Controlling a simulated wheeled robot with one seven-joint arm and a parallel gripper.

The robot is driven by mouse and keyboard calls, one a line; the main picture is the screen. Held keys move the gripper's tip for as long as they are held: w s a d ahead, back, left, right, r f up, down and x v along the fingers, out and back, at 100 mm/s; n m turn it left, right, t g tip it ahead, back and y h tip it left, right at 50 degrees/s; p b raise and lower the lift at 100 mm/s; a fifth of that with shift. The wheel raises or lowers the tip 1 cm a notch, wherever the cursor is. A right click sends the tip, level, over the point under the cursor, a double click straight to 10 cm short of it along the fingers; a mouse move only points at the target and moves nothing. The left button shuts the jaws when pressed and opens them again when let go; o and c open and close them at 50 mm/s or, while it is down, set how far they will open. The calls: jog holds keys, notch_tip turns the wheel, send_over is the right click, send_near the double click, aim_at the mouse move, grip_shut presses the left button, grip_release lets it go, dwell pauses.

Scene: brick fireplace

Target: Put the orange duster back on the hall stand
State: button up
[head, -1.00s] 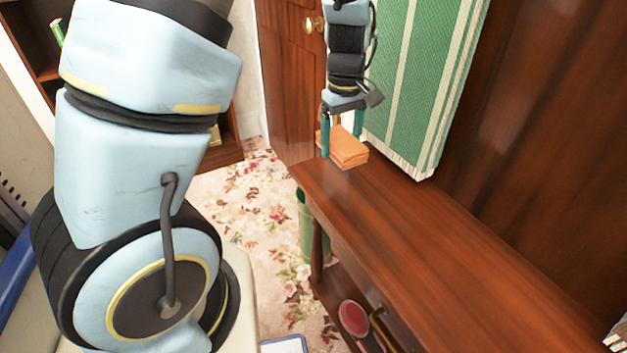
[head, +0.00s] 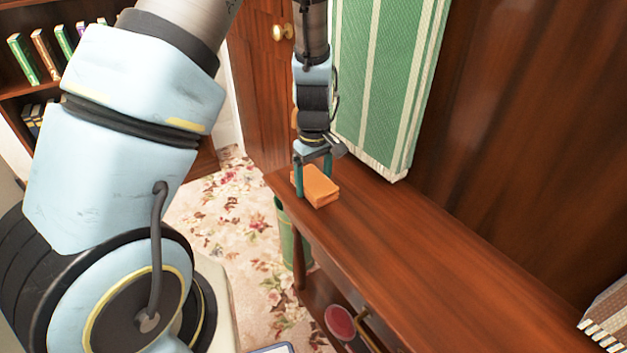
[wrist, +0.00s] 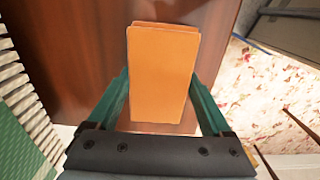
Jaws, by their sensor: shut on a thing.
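The orange duster (head: 318,186) is a flat, folded orange block. It is at the far left end of the brown wooden top of the hall stand (head: 400,235). My gripper (head: 314,176) points down with its teal fingers on either side of the duster and is shut on it. In the wrist view the duster (wrist: 160,75) lies between the two fingers (wrist: 160,95), with the brown wood behind it. I cannot tell whether its underside touches the top. Part of the duster is hidden by the near finger.
A green striped hanging (head: 385,85) is close behind my gripper. A green bin (head: 292,235) stands below the stand's left end. A red round thing (head: 340,322) is under the top by a drawer. A striped object (head: 607,318) is at the right. The middle of the top is clear.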

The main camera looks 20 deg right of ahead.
aim_at(314, 180)
jog(key=shift+f, duration=0.15)
jog(key=o, duration=1.1)
notch_tip(314, 180, up, 12)
jog(key=s+a+r+m, duration=0.1)
jog(key=a, duration=0.7)
jog(key=s+a+r+m+t, duration=0.1)
jog(key=a+m, duration=0.1)
jog(key=a, duration=0.7)
jog(key=s+a+r+m, duration=0.1)
jog(key=s+a, duration=0.1)
jog(key=a, duration=0.6)
jog(key=shift+a+r+t+b, duration=0.25)
jog(key=shift+a+t+b, duration=0.05)
jog(key=shift+b, duration=0.1)
